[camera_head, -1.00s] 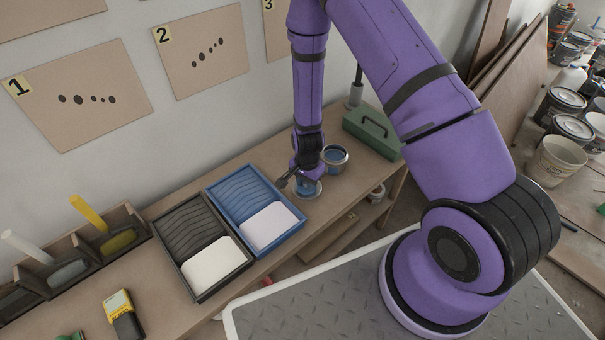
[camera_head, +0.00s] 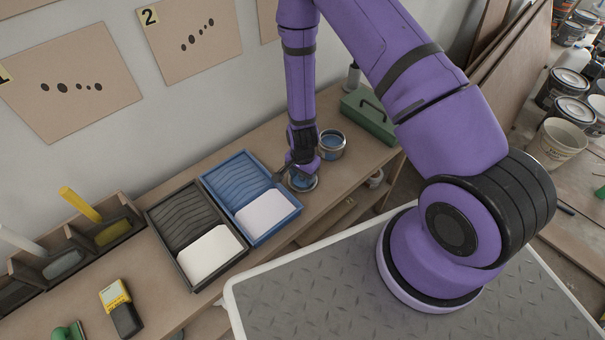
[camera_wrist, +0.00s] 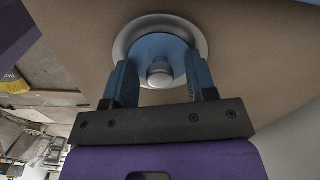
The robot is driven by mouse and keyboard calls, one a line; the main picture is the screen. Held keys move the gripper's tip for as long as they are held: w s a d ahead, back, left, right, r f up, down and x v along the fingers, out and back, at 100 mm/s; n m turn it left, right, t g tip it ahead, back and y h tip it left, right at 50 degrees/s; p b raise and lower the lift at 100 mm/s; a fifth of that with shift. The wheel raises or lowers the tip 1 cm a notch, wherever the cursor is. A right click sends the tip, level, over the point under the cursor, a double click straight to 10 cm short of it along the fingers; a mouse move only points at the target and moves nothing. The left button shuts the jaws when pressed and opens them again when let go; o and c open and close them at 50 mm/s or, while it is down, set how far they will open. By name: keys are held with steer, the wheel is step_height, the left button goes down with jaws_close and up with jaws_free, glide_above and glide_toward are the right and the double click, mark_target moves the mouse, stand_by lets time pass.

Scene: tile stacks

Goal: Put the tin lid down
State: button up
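The tin lid (camera_wrist: 127,41) is a round silver disc with a blue middle and a pale knob (camera_wrist: 159,73). In the head view the lid (camera_head: 303,186) lies on the bench, partly hidden by my gripper (camera_head: 301,174). In the wrist view my gripper (camera_wrist: 160,64) has its two blue fingers spread, one on each side of the knob. A gap shows between each finger and the knob. The open paint tin (camera_head: 331,144), with blue inside, stands just behind the lid.
A blue paint tray (camera_head: 233,188) is left of the lid, with a dark tray (camera_head: 182,222) beyond it. A green toolbox (camera_head: 369,115) stands to the right. A little bare bench (camera_head: 342,183) lies right of the lid.

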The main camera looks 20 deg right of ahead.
step_height(320, 180, up, 40)
steer(key=s+d+n+t+y, duration=0.1)
steer(key=s+d+n+t, duration=0.15)
steer(key=n, duration=0.35)
steer(key=s+d+r+n+t, duration=0.1)
steer(key=s+d+r+n, duration=0.1)
steer(key=s+r, duration=0.6)
steer(key=s+d+r+n+t+h, duration=0.1)
steer(key=s+d+r+n, duration=0.1)
steer(key=s+r, duration=0.7)
steer(key=shift+s+d+r+n+t, duration=0.25)
steer(key=shift+s+n+t, duration=0.1)
steer(key=shift+s+n, duration=0.4)
steer(key=shift+c, duration=0.8)
steer(key=shift+a, duration=0.15)
